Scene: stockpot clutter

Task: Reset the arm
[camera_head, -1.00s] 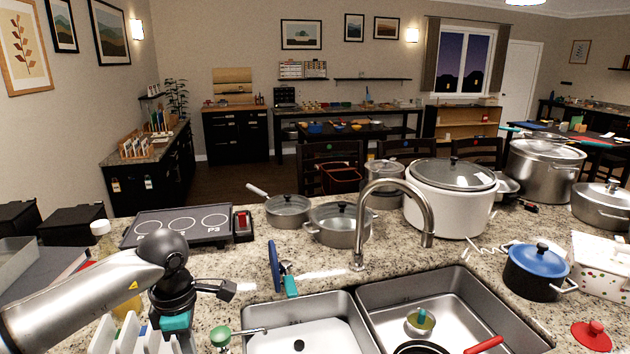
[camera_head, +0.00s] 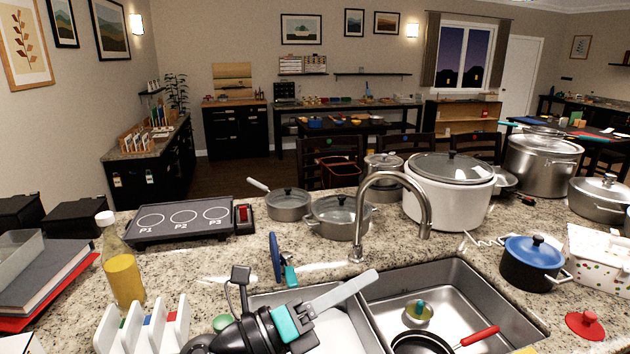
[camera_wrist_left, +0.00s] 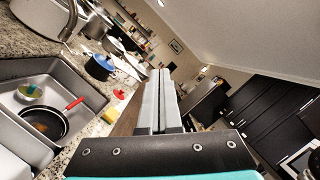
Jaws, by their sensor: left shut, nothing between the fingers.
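My left gripper (camera_head: 372,277) is low in the middle of the head view. Its long grey fingers point right and slightly up, above the divider between the two sink basins. In the left wrist view its fingers (camera_wrist_left: 160,76) lie side by side, shut with nothing between them. My right arm and gripper do not show.
The right basin (camera_head: 470,285) holds a black pan (camera_head: 420,343) with a red handle. A faucet (camera_head: 425,215) rises behind the sink. A white rack (camera_head: 145,325) and an oil bottle (camera_head: 123,275) stand at left. A blue-lidded pot (camera_head: 532,265) stands at right.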

